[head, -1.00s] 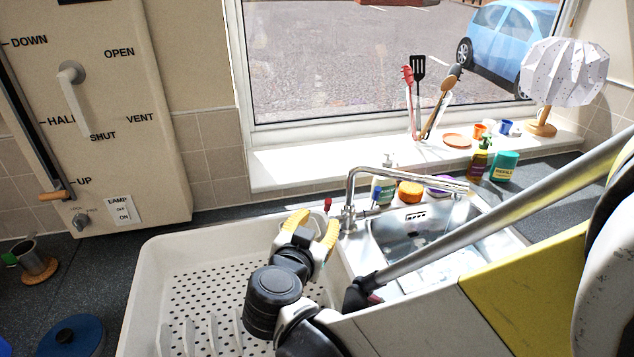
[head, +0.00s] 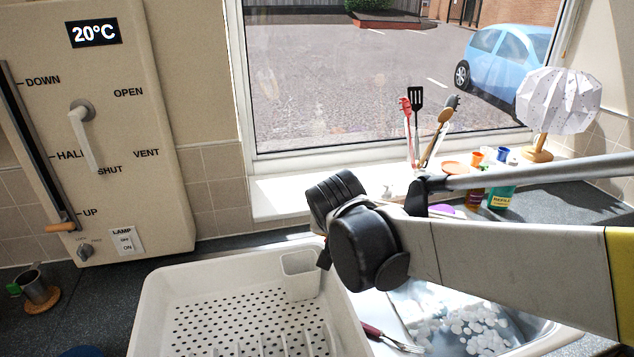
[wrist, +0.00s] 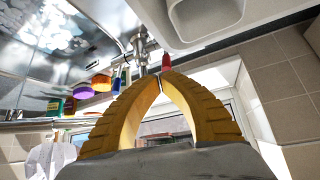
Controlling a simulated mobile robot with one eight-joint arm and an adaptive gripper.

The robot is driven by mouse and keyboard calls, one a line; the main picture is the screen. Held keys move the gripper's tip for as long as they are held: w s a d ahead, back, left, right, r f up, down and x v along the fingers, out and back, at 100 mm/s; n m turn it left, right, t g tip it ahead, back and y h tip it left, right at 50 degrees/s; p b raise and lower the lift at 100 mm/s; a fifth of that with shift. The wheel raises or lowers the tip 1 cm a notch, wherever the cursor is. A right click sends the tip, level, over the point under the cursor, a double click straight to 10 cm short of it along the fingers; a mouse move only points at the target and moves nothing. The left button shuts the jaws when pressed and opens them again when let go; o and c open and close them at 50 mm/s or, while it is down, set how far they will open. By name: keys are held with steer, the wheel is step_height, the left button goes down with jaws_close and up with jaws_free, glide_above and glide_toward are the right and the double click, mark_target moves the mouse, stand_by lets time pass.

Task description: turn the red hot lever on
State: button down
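The red lever (wrist: 166,62) shows in the wrist view, at the side of the chrome tap (wrist: 140,50). My gripper (wrist: 159,78) has yellow ribbed fingers, and their tips meet just below the red lever in the picture. It looks shut with nothing between the tips. I cannot tell whether the tips touch the lever. In the head view, my arm's dark wrist joints hide the gripper, the tap body and the lever.
A white drying rack (head: 160,325) with a cup holder (head: 300,275) stands left of the foamy sink (head: 470,330). Bottles (head: 500,195) and utensils (head: 428,130) stand near the window. A control panel (head: 150,200) is at left.

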steer(key=shift+n+y, duration=0.6)
steer(key=shift+y, duration=0.1)
steer(key=w+f+b, duration=0.1)
steer(key=w, duration=0.1)
steer(key=w+f+b, duration=0.1)
steer(key=w, duration=0.2)
steer(key=w+f+b, duration=0.1)
steer(key=w+f, duration=0.1)
steer(key=shift+w+f+b, duration=0.1)
steer(key=shift+w+b, duration=0.05)
steer(key=shift+b, duration=0.25)
